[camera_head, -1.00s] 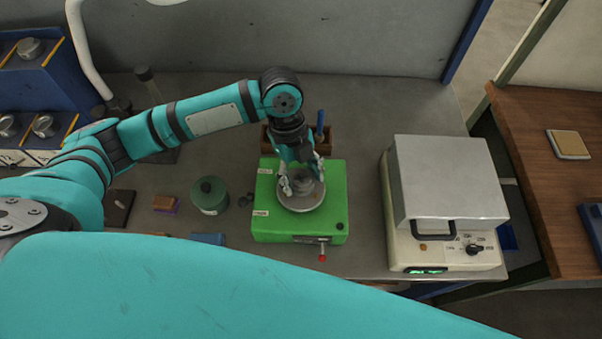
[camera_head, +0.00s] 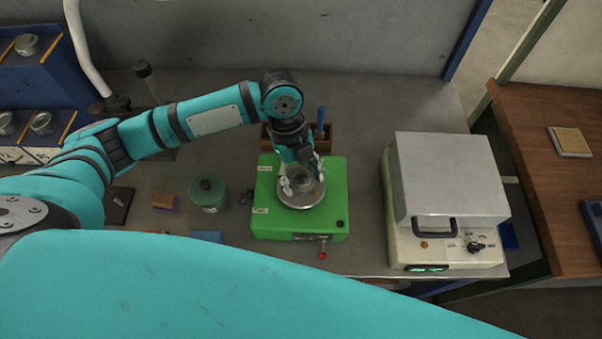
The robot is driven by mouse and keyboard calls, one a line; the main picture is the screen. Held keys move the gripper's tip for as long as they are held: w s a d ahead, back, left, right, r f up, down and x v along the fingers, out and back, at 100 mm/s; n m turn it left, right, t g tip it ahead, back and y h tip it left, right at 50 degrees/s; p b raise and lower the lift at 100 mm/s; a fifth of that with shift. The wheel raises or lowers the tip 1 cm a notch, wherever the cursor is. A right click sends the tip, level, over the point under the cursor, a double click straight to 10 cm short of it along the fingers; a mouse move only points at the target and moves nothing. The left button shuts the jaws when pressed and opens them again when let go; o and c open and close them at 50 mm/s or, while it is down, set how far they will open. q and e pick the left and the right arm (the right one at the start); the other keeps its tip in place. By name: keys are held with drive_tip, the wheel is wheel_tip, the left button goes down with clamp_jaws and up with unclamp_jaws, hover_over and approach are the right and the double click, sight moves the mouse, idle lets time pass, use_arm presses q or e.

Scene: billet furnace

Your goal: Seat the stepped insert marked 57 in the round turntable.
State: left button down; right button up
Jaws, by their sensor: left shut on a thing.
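The round turntable (camera_head: 300,204) is a grey disc on top of a green box (camera_head: 269,222) near the middle of the bench. A grey metal stepped piece (camera_head: 302,181), which I take for the insert, is at the turntable's centre; its mark is too small to read. My left gripper (camera_head: 301,184) points down over the turntable and is shut on the insert. The fingers hide part of it, and I cannot tell whether it is fully down in the turntable. My right gripper is not in view.
A furnace-like box (camera_head: 452,180) with a dark handle stands to the right. A green round canister (camera_head: 208,193), a small brown block (camera_head: 163,201) and a blue item (camera_head: 206,237) lie left. A blue rack (camera_head: 38,85) holds similar metal pieces. A red-tipped lever (camera_head: 323,254) sticks out in front.

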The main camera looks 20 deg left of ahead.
sight(297, 172)
use_arm(q)
drive_tip(key=shift+f, duration=0.1)
drive_tip(key=c, duration=0.7)
unclamp_jaws()
drive_tip(key=shift+s, duration=0.1)
drive_tip(key=p+v, duration=0.5)
drive_tip(key=v, duration=0.6)
